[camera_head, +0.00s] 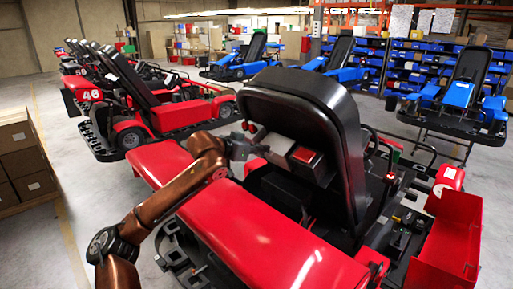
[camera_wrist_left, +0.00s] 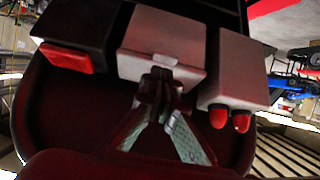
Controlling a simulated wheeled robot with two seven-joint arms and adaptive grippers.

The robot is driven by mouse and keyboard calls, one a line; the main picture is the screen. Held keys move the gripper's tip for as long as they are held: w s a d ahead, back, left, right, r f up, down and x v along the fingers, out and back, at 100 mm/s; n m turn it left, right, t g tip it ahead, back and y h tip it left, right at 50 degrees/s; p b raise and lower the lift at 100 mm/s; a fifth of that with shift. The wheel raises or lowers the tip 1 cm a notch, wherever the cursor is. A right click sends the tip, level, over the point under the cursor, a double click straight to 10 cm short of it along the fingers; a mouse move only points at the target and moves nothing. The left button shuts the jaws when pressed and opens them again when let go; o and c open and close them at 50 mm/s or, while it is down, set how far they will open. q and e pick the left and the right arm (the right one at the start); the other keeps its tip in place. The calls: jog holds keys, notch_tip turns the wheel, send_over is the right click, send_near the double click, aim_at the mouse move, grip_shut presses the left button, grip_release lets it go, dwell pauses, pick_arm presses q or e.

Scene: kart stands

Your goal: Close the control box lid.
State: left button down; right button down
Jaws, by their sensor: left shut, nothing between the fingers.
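Several boxes are fixed to the back of the black seat (camera_head: 315,108) of the red kart in front of me. In the left wrist view a pale grey box (camera_wrist_left: 165,32) with a small light tab on its edge is in the middle; I take it as the control box. Its pale cover looks down over it, but I cannot tell whether it is fully closed. My left gripper (camera_head: 246,147) is beside these boxes. Its fingers (camera_wrist_left: 159,80) are shut and empty, right at the tab edge; contact is unclear. My right gripper is not in view.
A black box with a red lens (camera_wrist_left: 68,61) is left of the grey box, and another grey box (camera_wrist_left: 237,65) with two red lamps is right. Red bodywork (camera_head: 262,235) lies below my arm. Other karts are behind.

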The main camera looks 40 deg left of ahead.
pick_arm(q)
jog(key=r+b+v, duration=0.1)
jog(key=b+v, duration=0.1)
jog(key=v, duration=1.1)
jog(key=shift+w+r, duration=0.25)
jog(key=shift+w, duration=0.05)
